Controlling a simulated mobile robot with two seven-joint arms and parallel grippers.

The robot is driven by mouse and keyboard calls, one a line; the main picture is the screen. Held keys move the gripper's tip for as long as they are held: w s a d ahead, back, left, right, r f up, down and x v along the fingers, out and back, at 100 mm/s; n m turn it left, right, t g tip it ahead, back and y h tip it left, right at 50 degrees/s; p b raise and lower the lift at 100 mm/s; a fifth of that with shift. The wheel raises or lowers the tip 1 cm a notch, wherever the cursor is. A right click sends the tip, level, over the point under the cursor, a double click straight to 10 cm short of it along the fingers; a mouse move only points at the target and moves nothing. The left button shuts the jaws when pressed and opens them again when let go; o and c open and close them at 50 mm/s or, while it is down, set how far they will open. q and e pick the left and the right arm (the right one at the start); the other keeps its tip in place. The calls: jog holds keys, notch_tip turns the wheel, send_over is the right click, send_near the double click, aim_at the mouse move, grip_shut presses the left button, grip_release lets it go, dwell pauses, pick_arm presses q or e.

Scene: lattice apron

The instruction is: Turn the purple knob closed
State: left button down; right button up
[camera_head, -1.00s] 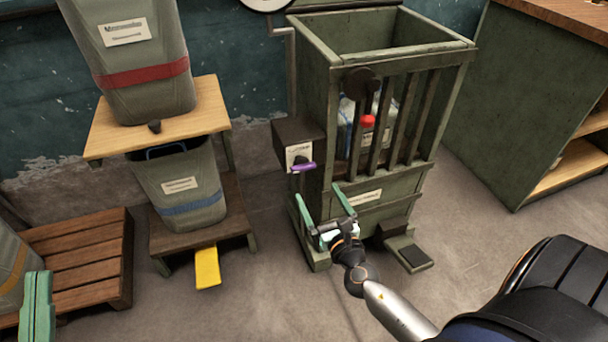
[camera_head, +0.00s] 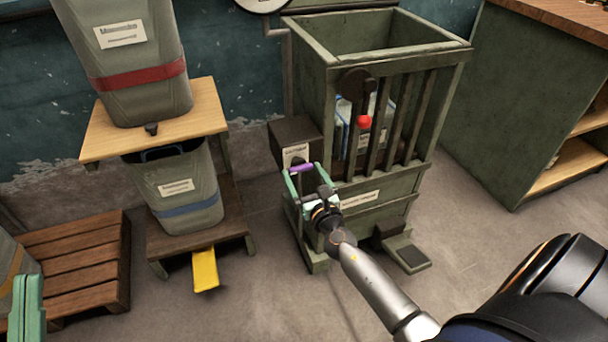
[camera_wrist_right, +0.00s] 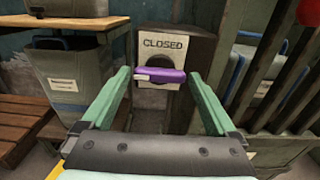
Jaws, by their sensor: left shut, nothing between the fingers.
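The purple knob (camera_head: 301,167) is a bar on the dark box (camera_head: 292,135) at the left side of the green slatted bin. In the right wrist view the knob (camera_wrist_right: 163,75) lies about level across a dark round hub, on a white plate (camera_wrist_right: 158,50) marked CLOSED above it. My right gripper (camera_head: 305,173) is open, its green fingers pointing at the knob. In the wrist view one finger shows on each side of the bar, with gaps; depth contact cannot be told. My left gripper (camera_head: 28,308) is shut and empty at the lower left edge, partly cut off.
Left stand two grey bins, a wooden stand (camera_head: 100,135), a yellow pedal (camera_head: 205,270) and a pallet (camera_head: 85,260). The floor in front is free.

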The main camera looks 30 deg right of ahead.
jog(key=c, duration=1)
